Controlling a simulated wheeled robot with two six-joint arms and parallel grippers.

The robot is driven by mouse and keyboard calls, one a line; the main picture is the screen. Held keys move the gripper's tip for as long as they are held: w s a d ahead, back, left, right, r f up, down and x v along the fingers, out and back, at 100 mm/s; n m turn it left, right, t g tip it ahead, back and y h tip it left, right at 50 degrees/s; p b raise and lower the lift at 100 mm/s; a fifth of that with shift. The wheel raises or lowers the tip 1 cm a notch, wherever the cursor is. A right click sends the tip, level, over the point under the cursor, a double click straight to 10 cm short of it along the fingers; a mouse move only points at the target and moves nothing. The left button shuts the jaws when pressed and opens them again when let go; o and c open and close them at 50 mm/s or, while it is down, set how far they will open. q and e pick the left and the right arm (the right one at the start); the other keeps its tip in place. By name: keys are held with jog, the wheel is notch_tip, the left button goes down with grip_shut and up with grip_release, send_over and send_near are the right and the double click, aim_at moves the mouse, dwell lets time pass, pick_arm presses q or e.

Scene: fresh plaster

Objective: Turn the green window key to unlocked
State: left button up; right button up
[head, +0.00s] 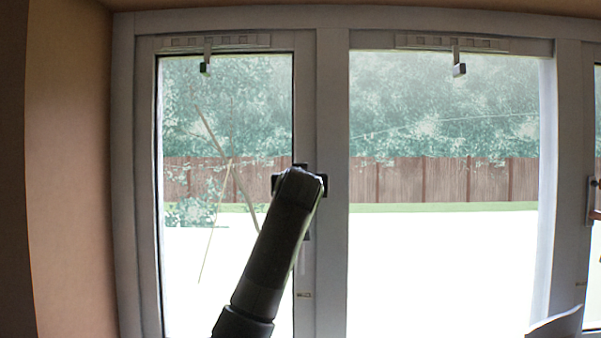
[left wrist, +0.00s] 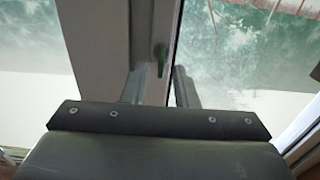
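The green window key (left wrist: 161,69) shows in the left wrist view. It hangs below a dark round lock (left wrist: 160,52) on the pale window frame (left wrist: 112,40), its long side about upright. My left gripper (left wrist: 160,80) is open, with one finger on each side of the key in the picture. Gaps show between the key and both fingers; I cannot tell how far in front of the key they are. In the head view my left arm reaches up to the middle post (head: 332,130) and hides the key and the fingertips.
Window panes lie left (head: 225,120) and right (head: 445,110) of the post. Small brackets hang at the top, left (head: 205,67) and right (head: 459,69). A fitting (head: 593,200) shows on the frame at the far right. A brown wall (head: 70,150) stands at left.

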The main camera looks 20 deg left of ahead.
pick_arm(q)
jog(key=shift+w+a, duration=0.15)
jog(key=shift+w, duration=0.25)
grip_shut()
